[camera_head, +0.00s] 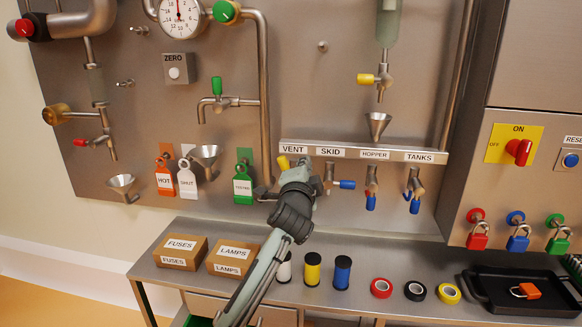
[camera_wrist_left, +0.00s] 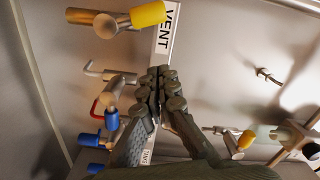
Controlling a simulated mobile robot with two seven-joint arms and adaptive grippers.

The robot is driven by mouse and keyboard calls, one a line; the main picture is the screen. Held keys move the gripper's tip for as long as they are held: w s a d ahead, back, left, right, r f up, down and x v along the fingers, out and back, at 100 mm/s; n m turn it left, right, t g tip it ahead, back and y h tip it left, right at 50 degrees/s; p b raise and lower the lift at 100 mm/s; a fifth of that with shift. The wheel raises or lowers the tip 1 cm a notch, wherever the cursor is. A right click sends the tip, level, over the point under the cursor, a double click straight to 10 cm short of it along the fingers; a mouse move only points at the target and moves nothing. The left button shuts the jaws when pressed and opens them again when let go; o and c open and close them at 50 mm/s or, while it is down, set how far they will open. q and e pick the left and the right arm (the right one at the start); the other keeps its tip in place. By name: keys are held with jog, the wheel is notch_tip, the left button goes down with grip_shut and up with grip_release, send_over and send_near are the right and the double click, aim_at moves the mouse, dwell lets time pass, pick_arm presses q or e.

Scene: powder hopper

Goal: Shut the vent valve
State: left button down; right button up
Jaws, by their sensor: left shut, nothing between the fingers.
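The vent valve is under the VENT label (camera_head: 293,149) on the rail. Its yellow handle (camera_head: 283,162) shows just left of my gripper; the valve body is mostly hidden behind it. In the left wrist view the yellow handle (camera_wrist_left: 148,14) sits at the top beside the VENT label (camera_wrist_left: 171,28), on a metal valve body (camera_wrist_left: 108,25). My left gripper (camera_head: 299,166) is raised in front of the rail near this valve. Its fingers (camera_wrist_left: 160,82) are shut and empty, apart from the yellow handle. My right gripper is not in view.
Blue-handled valves under SKID (camera_head: 346,184), HOPPER (camera_head: 371,202) and TANKS (camera_head: 414,206) stand close on the right. A green tag (camera_head: 243,187) hangs on the left. Below, the bench holds boxes (camera_head: 233,257), bottles (camera_head: 313,270) and tape rolls (camera_head: 381,288).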

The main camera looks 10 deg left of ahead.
pick_arm(q)
jog(key=a, duration=0.1)
jog(key=w+a+f, duration=0.1)
jog(key=a, duration=0.1)
jog(key=shift+w+a+f, duration=0.2)
jog(key=shift+w+a, duration=0.05)
jog(key=shift+a, duration=0.1)
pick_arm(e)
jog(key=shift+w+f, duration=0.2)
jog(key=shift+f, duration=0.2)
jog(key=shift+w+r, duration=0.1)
pick_arm(q)
jog(key=shift+w, duration=0.1)
